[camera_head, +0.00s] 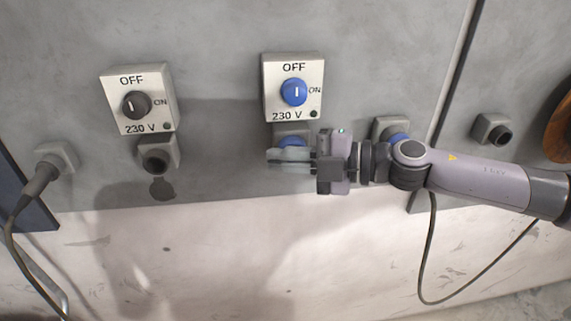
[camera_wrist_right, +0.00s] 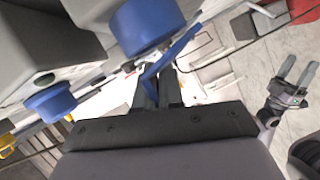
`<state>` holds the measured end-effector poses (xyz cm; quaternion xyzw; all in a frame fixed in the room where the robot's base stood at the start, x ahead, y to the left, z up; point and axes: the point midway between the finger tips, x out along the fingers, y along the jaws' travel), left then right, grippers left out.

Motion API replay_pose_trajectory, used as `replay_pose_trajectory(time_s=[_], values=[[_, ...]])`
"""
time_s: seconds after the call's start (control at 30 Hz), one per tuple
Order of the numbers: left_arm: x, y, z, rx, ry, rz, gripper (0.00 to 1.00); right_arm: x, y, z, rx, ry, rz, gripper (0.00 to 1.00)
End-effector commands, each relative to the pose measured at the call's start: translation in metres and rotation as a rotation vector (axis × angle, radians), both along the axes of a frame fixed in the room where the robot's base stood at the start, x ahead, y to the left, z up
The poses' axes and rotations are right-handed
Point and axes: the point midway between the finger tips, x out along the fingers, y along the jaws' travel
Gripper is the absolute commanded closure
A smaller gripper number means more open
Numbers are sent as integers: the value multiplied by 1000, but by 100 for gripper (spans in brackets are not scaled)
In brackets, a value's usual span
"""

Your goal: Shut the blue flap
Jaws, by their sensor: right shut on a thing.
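The blue flap (camera_wrist_right: 178,55) shows in the right wrist view as a thin blue plate beside the round blue socket (camera_wrist_right: 147,24). It stands at an angle to the socket mouth, swung open. My right gripper (camera_wrist_right: 158,88) is shut on the lower end of the flap. In the head view the right gripper (camera_head: 288,160) is just below and in front of the blue socket (camera_head: 291,141), and its fingers hide the flap. My left gripper (camera_wrist_right: 297,72) shows at the right of the wrist view, its two fingers apart and empty. It is outside the head view.
A switch box with a blue knob (camera_head: 294,92) is directly above the socket. A dark-knob box (camera_head: 136,104) and a dark socket (camera_head: 155,160) are at left. A plugged cable (camera_head: 40,182) hangs far left. Another socket (camera_head: 385,126) is partly behind my right arm.

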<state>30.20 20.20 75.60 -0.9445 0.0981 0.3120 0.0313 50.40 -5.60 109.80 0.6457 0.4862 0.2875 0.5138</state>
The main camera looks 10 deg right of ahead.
Motion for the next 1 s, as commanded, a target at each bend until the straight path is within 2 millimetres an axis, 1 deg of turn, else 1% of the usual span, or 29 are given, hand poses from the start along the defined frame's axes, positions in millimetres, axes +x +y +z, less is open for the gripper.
replay_pose_trajectory(time_s=[0.2, 0.33, 0.83, 0.87, 0.9, 0.93, 1.0], values=[[0, 0, 0, 0, 0, 0, 39, 5, 0, 3, 1, 88, -1, 100], [0, 0, 0, 1, 0, 1, 39, 6, 0, 3, 1, 117, 0, 100], [0, 1, 0, 1, 0, 1, 39, 6, 1, 3, 2, 133, 1, 100], [0, 1, 0, 1, 0, 1, 39, 6, 1, 3, 2, 133, 1, 83], [0, 1, 0, 0, -1, 1, 39, 6, 1, 3, 2, 133, 1, 70], [0, 1, 0, 0, -1, 1, 39, 6, 1, 4, 1, 132, 2, 67], [0, 1, 0, 0, -1, 1, 39, 6, 1, 4, 1, 132, 2, 67]])
